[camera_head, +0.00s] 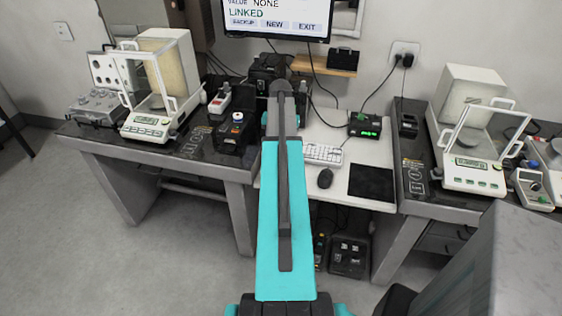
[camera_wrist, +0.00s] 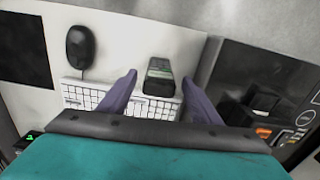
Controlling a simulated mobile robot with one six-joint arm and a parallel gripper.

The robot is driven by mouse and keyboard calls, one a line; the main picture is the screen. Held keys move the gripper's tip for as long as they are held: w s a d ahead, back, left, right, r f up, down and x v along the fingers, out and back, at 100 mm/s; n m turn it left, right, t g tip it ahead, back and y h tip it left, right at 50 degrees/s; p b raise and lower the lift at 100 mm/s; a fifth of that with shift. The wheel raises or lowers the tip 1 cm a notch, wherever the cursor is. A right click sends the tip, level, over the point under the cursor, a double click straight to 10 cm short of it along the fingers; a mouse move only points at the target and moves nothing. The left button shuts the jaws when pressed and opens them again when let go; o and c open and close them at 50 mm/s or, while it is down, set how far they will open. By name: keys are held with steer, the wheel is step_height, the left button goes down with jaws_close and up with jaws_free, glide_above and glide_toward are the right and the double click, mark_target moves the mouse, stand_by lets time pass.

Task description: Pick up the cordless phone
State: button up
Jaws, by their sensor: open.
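The cordless phone (camera_wrist: 159,77) is a dark handset with a small greenish screen, seen in the wrist view. It lies on the white desk top and overlaps the edge of the white keyboard (camera_wrist: 80,96) in the picture. My gripper (camera_wrist: 159,82) is open, with one purple-grey finger on each side of the phone in the picture. I cannot tell the height of the fingers above it. No finger visibly touches the phone. In the head view my arm hides this part of the desk and the gripper.
A black mouse (camera_wrist: 80,47) is beside the phone. The keyboard (camera_head: 322,154) and black pad (camera_head: 371,183) show in the head view. Balances stand on the left table (camera_head: 148,128) and right table (camera_head: 470,175). A monitor (camera_head: 275,18) hangs behind. Black devices (camera_wrist: 262,105) stand on the neighbouring dark table.

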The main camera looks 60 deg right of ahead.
steer(key=shift+f+p, duration=0.45)
steer(key=shift+f, duration=1.25)
steer(key=c, duration=1.2)
steer(key=shift+c, duration=0.2)
steer(key=shift+r, duration=0.1)
steer(key=s+a+r+b, duration=0.2)
steer(key=s+a, duration=0.2)
steer(key=s, duration=0.2)
steer(key=s+a+r+b, duration=0.2)
steer(key=s+a+b, duration=0.1)
steer(key=s+a, duration=0.2)
steer(key=shift+s+a+r, duration=0.2)
steer(key=shift+s+r, duration=0.2)
steer(key=shift+s, duration=0.6)
steer(key=shift+w, duration=0.1)
